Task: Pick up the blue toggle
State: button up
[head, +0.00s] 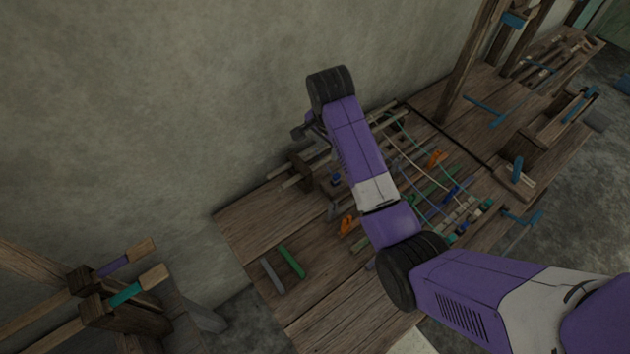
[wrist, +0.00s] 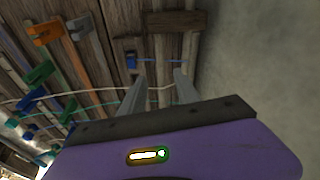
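A small blue piece, which looks like the blue toggle (wrist: 131,60), sits on dark wood just beyond my left fingertip in the wrist view. A small blue spot that may be the same piece (head: 336,180) shows beside my forearm in the head view. My gripper (wrist: 160,76) is open, with its two grey fingers apart and nothing seen between them. The fingers appear short of the blue piece and a little to its right. In the head view my arm hides most of the gripper and part of the loom behind it.
Orange clips (wrist: 45,33), a green clip (wrist: 37,76) and several blue clips sit among rods and pale cords at left. A grey wall (wrist: 260,60) stands close on the right. A green bar (head: 291,261) lies on the wooden table (head: 245,225).

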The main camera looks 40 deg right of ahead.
jog(key=m+g, duration=0.2)
send_over(336, 175)
jog(key=a, duration=0.2)
jog(key=f, duration=0.1)
jog(key=shift+y, duration=0.3)
jog(key=shift+s+d+f+p, duration=0.1)
jog(key=shift+d+f+p, duration=0.2)
jog(key=shift+f, duration=1)
jog(key=shift+w+d+f+p, duration=0.1)
jog(key=shift+d+f+p, duration=0.2)
jog(key=shift+f, duration=1.05)
jog(key=shift+s+d+f+p, duration=0.15)
jog(key=shift+d+f, duration=0.25)
jog(key=shift+f, duration=0.9)
grip_shut()
